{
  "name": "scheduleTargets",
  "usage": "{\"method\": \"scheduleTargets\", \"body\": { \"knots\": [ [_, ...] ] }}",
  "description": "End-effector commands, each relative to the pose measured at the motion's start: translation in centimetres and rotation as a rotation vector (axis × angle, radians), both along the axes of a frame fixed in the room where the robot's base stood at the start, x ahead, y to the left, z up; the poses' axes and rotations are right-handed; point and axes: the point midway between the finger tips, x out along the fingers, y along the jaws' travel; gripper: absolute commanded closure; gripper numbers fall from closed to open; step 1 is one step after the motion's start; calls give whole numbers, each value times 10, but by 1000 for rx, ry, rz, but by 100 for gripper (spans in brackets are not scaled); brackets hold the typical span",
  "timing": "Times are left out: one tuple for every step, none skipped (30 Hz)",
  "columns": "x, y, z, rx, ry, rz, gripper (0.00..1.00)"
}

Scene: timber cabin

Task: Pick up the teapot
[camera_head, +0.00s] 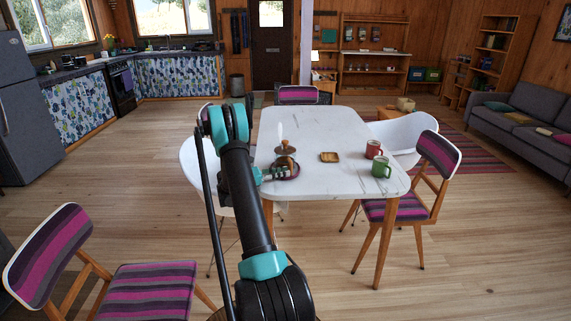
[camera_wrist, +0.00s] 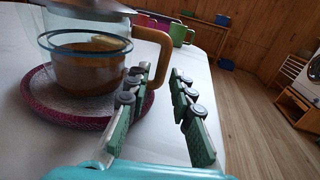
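The teapot (camera_head: 285,161) stands upright on the white table (camera_head: 312,122), towards its left side. In the wrist view the teapot (camera_wrist: 88,66) is clear glass with amber contents and a wooden handle (camera_wrist: 157,41) on its right. It rests on a round magenta mat (camera_wrist: 62,112). My gripper (camera_wrist: 160,76) is open and empty, low over the table. The handle's lower end shows in the gap between the fingertips, nearer the left one; I cannot tell whether it is inside the grasp. In the head view my gripper (camera_head: 270,174) is beside the teapot, partly hidden by my arm.
A striped chair (camera_head: 433,158) and a white chair (camera_head: 402,133) are at the table's right side. The tabletop's back part is clear.

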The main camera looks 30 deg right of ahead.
Motion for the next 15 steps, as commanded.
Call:
{"method": "scheduleTargets", "body": {
  "knots": [
    [-4, -7, -1, 0, 0, -3, 77],
    [-5, -11, -2, 0, 0, -4, 77],
    [-8, -17, -3, 0, 0, -3, 77],
    [-9, -21, -4, 0, 0, -3, 77],
    [-10, -25, -4, 0, 0, -3, 77],
    [-12, -30, -4, 0, 0, -4, 77],
    [-13, -34, -4, 0, 0, -3, 77],
    [-13, -36, -4, 0, 0, -2, 77],
    [-14, -38, -4, 0, 0, -1, 77],
    [-14, -39, -4, 0, 0, -1, 77],
    [-14, -39, -4, 0, 0, -1, 77],
    [-14, -39, -4, 0, 0, 0, 77],
    [-14, -39, -4, 0, 0, 0, 77],
    [-14, -39, -4, 0, 0, 0, 77],
    [-14, -39, -4, 0, 0, 0, 77]
  ]
}}
